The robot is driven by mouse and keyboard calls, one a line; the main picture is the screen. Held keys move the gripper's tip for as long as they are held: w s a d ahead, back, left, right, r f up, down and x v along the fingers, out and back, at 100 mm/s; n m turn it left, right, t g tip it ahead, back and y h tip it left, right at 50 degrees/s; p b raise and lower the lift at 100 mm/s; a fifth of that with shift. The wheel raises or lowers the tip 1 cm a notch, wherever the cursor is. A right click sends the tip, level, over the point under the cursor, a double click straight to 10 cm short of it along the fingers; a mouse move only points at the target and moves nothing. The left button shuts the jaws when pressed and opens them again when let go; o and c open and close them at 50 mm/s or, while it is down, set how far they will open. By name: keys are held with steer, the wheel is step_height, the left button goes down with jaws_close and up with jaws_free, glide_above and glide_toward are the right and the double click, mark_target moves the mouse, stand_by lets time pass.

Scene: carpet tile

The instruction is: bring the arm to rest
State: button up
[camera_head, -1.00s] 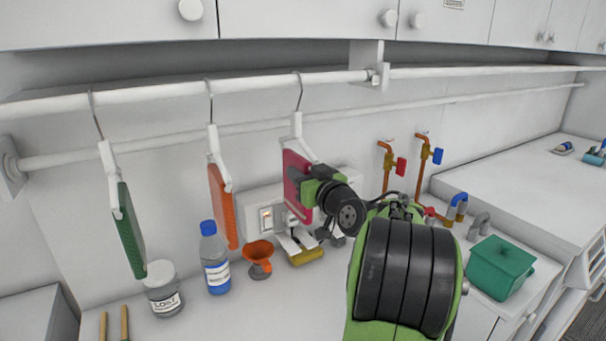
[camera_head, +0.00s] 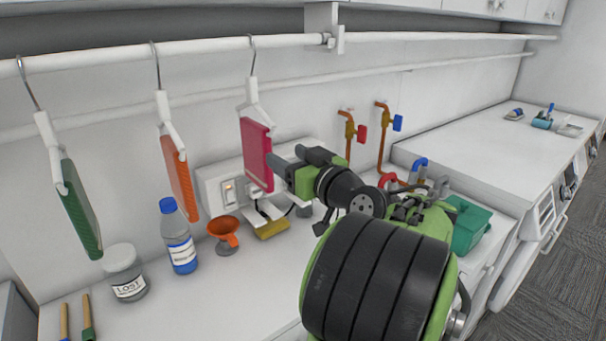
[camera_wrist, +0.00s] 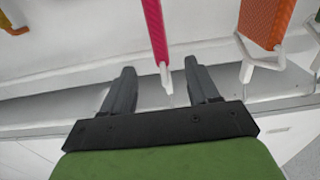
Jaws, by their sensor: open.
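My gripper (camera_head: 290,162) is open, with its two dark fingers pointing toward the hanging pink-red board (camera_head: 257,153) in the head view. In the wrist view my gripper's fingers (camera_wrist: 160,82) are spread apart. The pink-red board (camera_wrist: 155,28) and its white hanger stand in line with the gap between them, and I cannot tell how far off they are. Nothing is gripped. My green and black arm fills the lower right of the head view.
An orange board (camera_head: 178,177) and a green board (camera_head: 79,210) hang from the white rail (camera_head: 200,45). A bottle (camera_head: 179,238), a jar (camera_head: 125,272) and an orange funnel (camera_head: 223,230) stand on the counter below. A teal box (camera_head: 468,228) sits right. The far right counter (camera_head: 465,140) is mostly clear.

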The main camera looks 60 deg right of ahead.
steer(key=v, duration=0.4)
steer(key=shift+s+a+b, duration=0.1)
steer(key=shift+s+b, duration=0.2)
steer(key=w+a+f+n+g+y, duration=0.2)
steer(key=w+a+f+g+y, duration=0.15)
steer(key=a, duration=0.55)
steer(key=w+a+f+n+g+y, duration=0.15)
steer(key=w+a+f, duration=0.3)
steer(key=a, duration=0.55)
steer(key=s+a+f+g, duration=0.3)
steer(key=s+a+f, duration=0.2)
steer(key=s, duration=0.2)
steer(key=s+a+f+g, duration=0.3)
steer(key=s+a+f, duration=0.2)
steer(key=s, duration=0.3)
steer(key=shift+a+g, duration=0.15)
steer(key=shift+g, duration=0.15)
